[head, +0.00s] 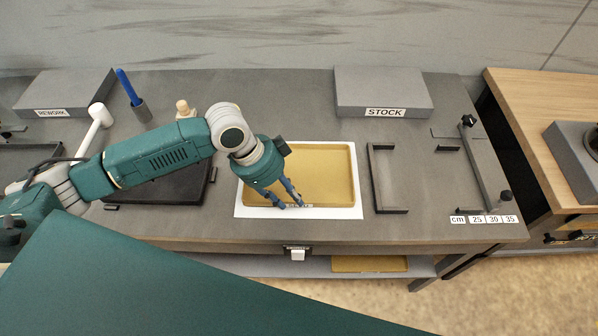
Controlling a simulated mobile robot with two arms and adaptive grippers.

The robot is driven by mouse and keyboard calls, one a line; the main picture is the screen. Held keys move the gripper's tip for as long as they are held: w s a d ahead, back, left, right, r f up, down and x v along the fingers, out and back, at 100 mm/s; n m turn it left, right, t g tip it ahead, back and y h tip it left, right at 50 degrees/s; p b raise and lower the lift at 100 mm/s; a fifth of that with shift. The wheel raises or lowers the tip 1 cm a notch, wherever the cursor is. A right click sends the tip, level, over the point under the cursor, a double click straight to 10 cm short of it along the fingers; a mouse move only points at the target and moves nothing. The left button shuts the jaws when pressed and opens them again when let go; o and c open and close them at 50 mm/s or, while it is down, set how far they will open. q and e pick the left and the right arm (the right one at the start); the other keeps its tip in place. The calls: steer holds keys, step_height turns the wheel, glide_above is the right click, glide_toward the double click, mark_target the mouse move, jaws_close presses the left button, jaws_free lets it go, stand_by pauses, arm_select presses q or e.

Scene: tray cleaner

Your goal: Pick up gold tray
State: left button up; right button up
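The gold tray (325,165) lies flat on a white sheet (240,212) in the middle of the grey workbench. My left gripper (291,205) points down at the tray's near rim, left of the middle. Its two dark blue fingers stand apart with a gap between the tips. I cannot tell whether the fingertips touch the rim. My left arm and gripper hide the tray's left part. My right gripper is not in view.
A black bracket frame (376,180) stands right of the sheet. A grey STOCK block (380,88) and a REWORK block (62,90) sit at the back. A white mallet (98,115) and blue-handled tool (127,86) are left. Another gold piece (369,264) lies on the lower shelf.

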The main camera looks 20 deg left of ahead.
arm_select(q)
steer(key=shift+p+x, duration=0.3)
steer(key=shift+x, duration=0.9)
steer(key=shift+w+d+f, duration=0.1)
steer(key=shift+d+f, duration=0.15)
steer(key=shift+f, duration=0.15)
steer(key=shift+c, duration=0.3)
jaws_close()
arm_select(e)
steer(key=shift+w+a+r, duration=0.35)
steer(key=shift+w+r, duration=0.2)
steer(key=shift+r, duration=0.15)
arm_select(q)
steer(key=shift+r, duration=0.2)
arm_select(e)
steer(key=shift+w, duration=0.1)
